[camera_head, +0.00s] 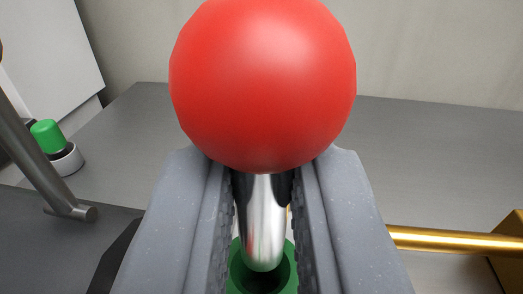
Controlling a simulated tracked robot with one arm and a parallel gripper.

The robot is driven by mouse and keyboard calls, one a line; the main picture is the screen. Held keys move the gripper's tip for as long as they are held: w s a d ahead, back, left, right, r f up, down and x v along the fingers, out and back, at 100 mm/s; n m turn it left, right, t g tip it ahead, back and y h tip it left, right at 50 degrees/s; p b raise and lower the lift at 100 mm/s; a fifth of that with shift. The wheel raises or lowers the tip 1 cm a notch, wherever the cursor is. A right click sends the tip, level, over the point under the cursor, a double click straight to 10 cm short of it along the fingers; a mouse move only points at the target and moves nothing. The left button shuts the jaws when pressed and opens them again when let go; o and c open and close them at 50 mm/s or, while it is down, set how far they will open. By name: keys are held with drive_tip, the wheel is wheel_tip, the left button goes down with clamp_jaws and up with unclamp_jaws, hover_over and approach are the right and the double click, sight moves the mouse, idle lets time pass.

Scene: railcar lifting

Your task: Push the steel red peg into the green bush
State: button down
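The steel peg (264,222) has a large red ball head (262,85) and a shiny metal shaft that points down. My gripper (263,215) has one grey finger on each side of the shaft, just below the ball, and looks shut on the peg. The green bush (287,268) is at the bottom centre, partly hidden by the fingers and the shaft. The rounded lower end of the peg overlaps the bush opening in the picture. I cannot tell whether the tip is inside the opening or just above it.
A green-capped knob on a white base (68,161) stands at the left beside a grey metal rod (40,155). A gold bar (440,240) runs to a gold block at the lower right. The grey surface (430,150) behind is clear.

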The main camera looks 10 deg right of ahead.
sight(259, 261)
drive_tip(key=shift+f+b, duration=0.75)
drive_tip(key=shift+f, duration=1.45)
drive_tip(key=c, duration=1.3)
unclamp_jaws()
drive_tip(key=shift+c, duration=0.2)
drive_tip(key=shift+s, duration=0.1)
drive_tip(key=s+a+b, duration=0.2)
drive_tip(key=s+b, duration=0.3)
drive_tip(key=s, duration=0.8)
drive_tip(key=shift+s, duration=0.25)
drive_tip(key=shift+a, duration=0.1)
